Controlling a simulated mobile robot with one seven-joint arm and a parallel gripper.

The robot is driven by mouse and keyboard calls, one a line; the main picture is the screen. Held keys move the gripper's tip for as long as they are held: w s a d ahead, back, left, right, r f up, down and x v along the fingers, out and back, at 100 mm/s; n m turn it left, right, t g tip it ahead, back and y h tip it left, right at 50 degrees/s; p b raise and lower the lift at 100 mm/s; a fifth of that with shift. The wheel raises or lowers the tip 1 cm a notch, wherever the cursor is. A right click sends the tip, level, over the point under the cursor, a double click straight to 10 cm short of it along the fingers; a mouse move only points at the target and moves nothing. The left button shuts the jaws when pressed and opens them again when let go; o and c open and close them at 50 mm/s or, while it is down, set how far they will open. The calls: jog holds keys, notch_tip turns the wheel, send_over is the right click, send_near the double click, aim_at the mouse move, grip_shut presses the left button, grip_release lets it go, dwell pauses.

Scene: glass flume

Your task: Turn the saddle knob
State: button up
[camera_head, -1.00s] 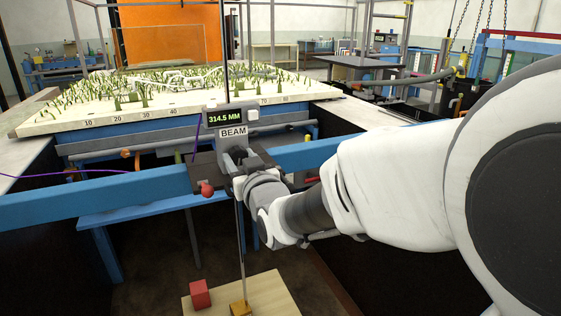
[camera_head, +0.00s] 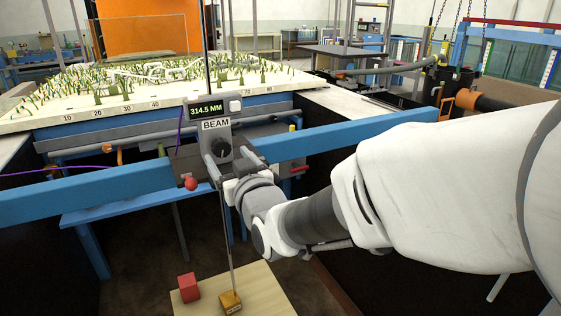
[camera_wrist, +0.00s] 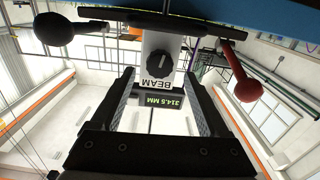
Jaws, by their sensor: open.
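The saddle is a grey box marked BEAM (camera_head: 216,125) with a lit readout of 314.5 MM, seated on a blue beam. A black ridged knob (camera_head: 221,148) is on its front, under the label; the wrist view shows this knob (camera_wrist: 160,63) too, with the label upside down. My gripper (camera_head: 229,168) is open in front of the saddle. In the wrist view its two fingers (camera_wrist: 159,76) stand apart, with the knob framed between and beyond them, and nothing is held. A red ball-ended lever (camera_head: 191,184) sits at the saddle's left; the wrist view also shows a black ball (camera_wrist: 57,32).
The blue beam (camera_head: 90,196) runs across the view. A thin rod hangs from the saddle to a brass block (camera_head: 230,301) on a wooden board (camera_head: 270,291), beside a red cube (camera_head: 188,287). A planted sand model (camera_head: 160,84) lies behind.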

jog(key=b+v, duration=0.6)
jog(key=v, duration=0.7)
jog(key=shift+s, duration=0.15)
jog(key=shift+d, duration=0.1)
jog(key=s+d+f+m+g+h, duration=0.1)
jog(key=d+f+m+g+h, duration=0.25)
jog(key=d+f+h, duration=0.6)
jog(key=s+d+f+m+g, duration=0.35)
jog(key=s+d+g, duration=0.25)
jog(key=s+d, duration=0.55)
notch_tip(320, 180, up, 22)
jog(key=p, duration=2.2)
jog(key=shift+w+d, duration=0.45)
jog(key=shift+d, duration=0.05)
